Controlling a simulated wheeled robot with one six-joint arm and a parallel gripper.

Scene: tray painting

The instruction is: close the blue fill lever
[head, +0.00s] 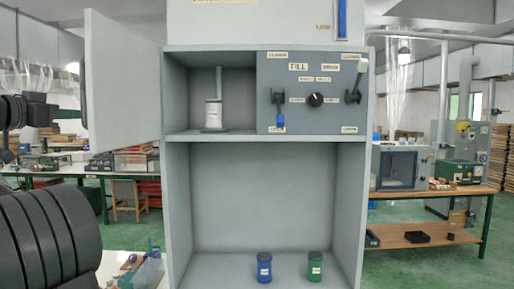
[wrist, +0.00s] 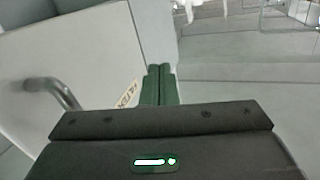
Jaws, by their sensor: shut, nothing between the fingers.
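The blue fill lever (head: 280,119) is on the left of the grey control panel (head: 335,112). Its blue tip points down beside the lower OPEN label, away from the CLOSED label at the top. My gripper shows in the wrist view, with its two green fingers (wrist: 159,85) together and nothing between them. A pale panel with a metal handle (wrist: 52,90) and a small label is left of the fingers there. The lever cannot be made out in the wrist view. In the head view my arm is at the far left, well away from the lever, and the fingertips cannot be made out.
An open cabinet door (head: 121,88) stands between my arm and the panel. A pale-tipped lever (head: 356,90) points up near CLOSED. A dark knob (head: 316,99) sits between the levers. Blue (head: 264,267) and green (head: 315,265) jars stand below.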

